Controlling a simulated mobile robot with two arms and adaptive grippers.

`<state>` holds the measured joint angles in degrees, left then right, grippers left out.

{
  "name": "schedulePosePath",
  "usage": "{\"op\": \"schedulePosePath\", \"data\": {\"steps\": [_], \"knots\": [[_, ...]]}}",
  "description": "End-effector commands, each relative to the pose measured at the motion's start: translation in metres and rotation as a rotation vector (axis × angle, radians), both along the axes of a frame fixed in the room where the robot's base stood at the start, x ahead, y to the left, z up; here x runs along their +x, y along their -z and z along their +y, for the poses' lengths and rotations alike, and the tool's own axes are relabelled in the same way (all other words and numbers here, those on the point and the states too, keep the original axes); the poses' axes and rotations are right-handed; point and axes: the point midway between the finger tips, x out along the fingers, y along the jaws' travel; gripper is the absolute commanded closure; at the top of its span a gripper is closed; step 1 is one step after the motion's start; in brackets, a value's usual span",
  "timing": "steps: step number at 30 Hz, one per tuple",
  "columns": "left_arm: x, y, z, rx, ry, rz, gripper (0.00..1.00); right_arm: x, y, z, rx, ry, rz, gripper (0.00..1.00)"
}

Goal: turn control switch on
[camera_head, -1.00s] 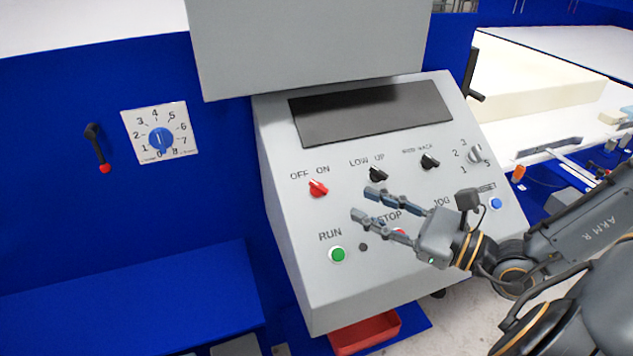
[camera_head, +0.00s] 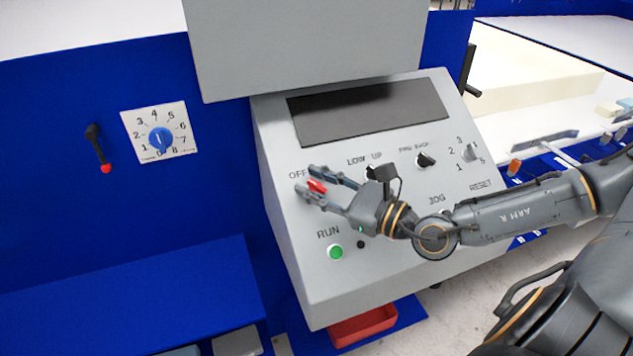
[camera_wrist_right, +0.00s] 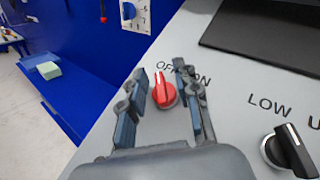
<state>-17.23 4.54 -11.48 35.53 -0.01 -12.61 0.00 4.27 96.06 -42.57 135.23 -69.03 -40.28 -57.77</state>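The red control switch (camera_head: 317,186) is a knob under the OFF/ON label on the grey sloped panel (camera_head: 300,285). In the right wrist view the red knob (camera_wrist_right: 163,92) shows between the two fingers, with its pale pointer line tilted toward OFF. My right gripper (camera_head: 306,180) is open, its fingers on either side of the knob. I cannot tell whether either finger touches it. The ON word is mostly hidden by the gripper in the head view. My left gripper is not in view.
The LOW/UP knob (camera_wrist_right: 288,150) is right of the gripper. The green RUN button (camera_head: 336,252) lies below it. A dark screen (camera_head: 370,112) is above the switches. A blue dial (camera_head: 161,139) and a black lever (camera_head: 97,147) are on the blue wall at left.

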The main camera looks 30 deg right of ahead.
Motion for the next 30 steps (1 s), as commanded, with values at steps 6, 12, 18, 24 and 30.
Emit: {"op": "schedulePosePath", "data": {"steps": [6, 12, 18, 24, 30], "knots": [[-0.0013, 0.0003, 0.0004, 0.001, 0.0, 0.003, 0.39, -0.0001, -0.0001, 0.0, 0.0, 0.0, 0.0, 0.85], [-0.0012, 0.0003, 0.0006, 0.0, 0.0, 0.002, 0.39, -0.0002, 0.0006, -0.0003, 0.0, 0.0, 0.001, 1.0], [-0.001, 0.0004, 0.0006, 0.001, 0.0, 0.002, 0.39, -0.0006, 0.0015, -0.0002, 0.002, 0.004, 0.003, 1.0], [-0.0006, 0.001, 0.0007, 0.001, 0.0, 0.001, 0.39, -0.001, 0.0027, 0.0006, 0.032, 0.045, 0.0, 1.0], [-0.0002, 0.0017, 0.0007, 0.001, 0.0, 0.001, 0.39, -0.0013, 0.0039, 0.0016, 0.098, 0.147, -0.012, 1.0]]}}
